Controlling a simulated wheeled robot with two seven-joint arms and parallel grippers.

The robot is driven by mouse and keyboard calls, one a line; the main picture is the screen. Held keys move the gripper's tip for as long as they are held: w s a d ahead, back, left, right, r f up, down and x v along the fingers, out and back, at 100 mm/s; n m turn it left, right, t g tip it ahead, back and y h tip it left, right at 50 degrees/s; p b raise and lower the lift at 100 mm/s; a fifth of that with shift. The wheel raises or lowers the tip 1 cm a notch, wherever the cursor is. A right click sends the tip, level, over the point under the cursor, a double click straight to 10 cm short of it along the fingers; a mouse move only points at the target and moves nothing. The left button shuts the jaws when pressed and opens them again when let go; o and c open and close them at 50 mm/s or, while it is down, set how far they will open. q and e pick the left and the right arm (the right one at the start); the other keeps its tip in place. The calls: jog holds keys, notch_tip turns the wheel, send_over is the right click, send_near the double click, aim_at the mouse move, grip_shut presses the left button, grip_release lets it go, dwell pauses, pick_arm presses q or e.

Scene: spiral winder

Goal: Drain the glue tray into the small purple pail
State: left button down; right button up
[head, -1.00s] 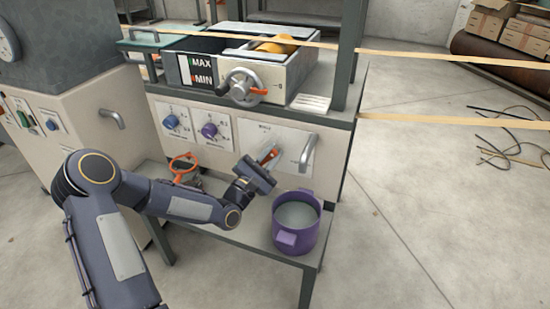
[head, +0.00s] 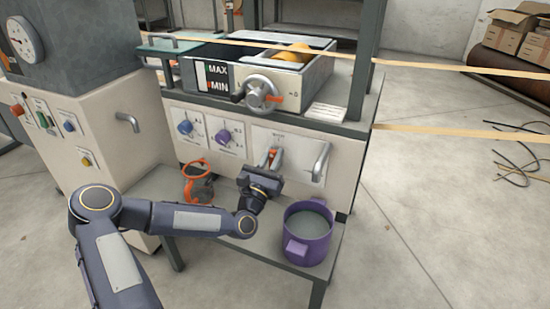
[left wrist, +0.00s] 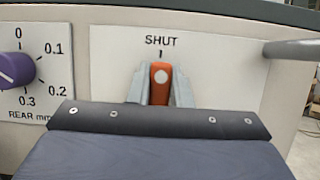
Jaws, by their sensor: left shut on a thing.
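The orange valve lever (head: 270,156) is on the machine's front panel. In the left wrist view the lever (left wrist: 160,82) points straight up at the SHUT mark. My left gripper (head: 269,161) is shut on it, one grey finger on each side. The glue tray (head: 306,82) is on top of the machine, with a MAX/MIN level window (head: 215,79) at its left front. The purple pail (head: 311,252) stands upright on the low shelf, right of and below my gripper. Grey contents show inside it. The spout is hidden. My right gripper is out of view.
A handwheel (head: 262,93) sticks out from the tray front. A bar handle (head: 321,162) is just right of the lever. An orange-rimmed container (head: 197,180) stands left on the shelf (head: 272,249). Blue (head: 185,127) and purple (head: 222,137) knobs are further left.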

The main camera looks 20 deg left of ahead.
pick_arm(q)
jog(key=shift+a+n, duration=0.1)
jog(key=shift+n, duration=0.2)
jog(key=c, duration=1.3)
grip_release()
jog(key=shift+s, duration=0.1)
jog(key=shift+p+v, duration=0.6)
jog(key=shift+v, duration=3.25)
